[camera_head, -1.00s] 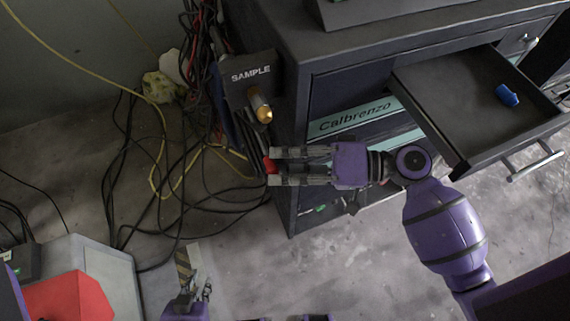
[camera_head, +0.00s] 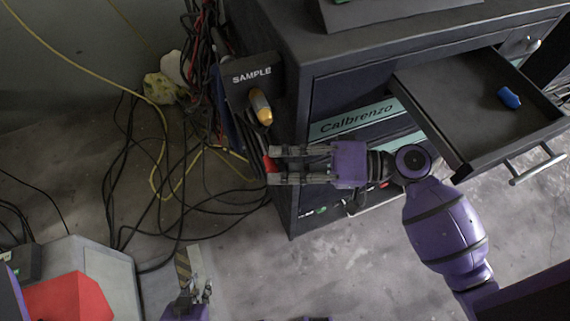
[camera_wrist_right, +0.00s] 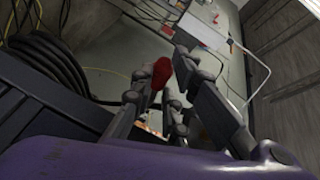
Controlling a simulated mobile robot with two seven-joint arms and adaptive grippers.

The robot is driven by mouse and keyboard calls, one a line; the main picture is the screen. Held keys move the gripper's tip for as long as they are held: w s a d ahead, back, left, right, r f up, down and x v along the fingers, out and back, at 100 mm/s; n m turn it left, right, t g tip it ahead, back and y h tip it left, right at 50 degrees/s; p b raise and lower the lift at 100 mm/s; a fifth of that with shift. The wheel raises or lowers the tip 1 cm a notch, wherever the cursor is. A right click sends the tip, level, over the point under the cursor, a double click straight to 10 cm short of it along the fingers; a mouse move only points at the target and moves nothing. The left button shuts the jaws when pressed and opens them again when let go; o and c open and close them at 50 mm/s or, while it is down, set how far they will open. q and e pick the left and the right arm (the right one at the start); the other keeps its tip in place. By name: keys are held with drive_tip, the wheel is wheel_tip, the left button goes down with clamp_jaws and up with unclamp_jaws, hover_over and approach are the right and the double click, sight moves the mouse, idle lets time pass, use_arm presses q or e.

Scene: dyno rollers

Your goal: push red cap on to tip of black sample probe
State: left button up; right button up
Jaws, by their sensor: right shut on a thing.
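The red cap (camera_head: 268,164) is between the fingertips of my right gripper (camera_head: 271,166), which is shut on it in front of the dark cabinet's left side. In the right wrist view the red cap (camera_wrist_right: 162,72) shows at the fingertips of the right gripper (camera_wrist_right: 170,72). A dark box marked SAMPLE (camera_head: 251,78) hangs above, with an orange and silver piece (camera_head: 261,107) at its lower right. I cannot make out the tip of a black probe apart from the dark cables and the cabinet. My left gripper (camera_head: 194,260) is low at the left, away from the cap; its jaw state is unclear.
An open drawer (camera_head: 440,120) juts out at the right, holding a blue piece (camera_head: 508,97). Black and yellow cables (camera_head: 165,185) tangle over the floor left of the cabinet (camera_head: 300,180). A grey and red box (camera_head: 70,300) stands at the lower left.

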drive_tip(key=shift+w+a+r, duration=0.1)
drive_tip(key=shift+w, duration=0.25)
drive_tip(key=o, duration=0.9)
drive_tip(key=s+d+r, duration=0.1)
drive_tip(key=d, duration=0.6)
drive_tip(key=shift+d, duration=0.2)
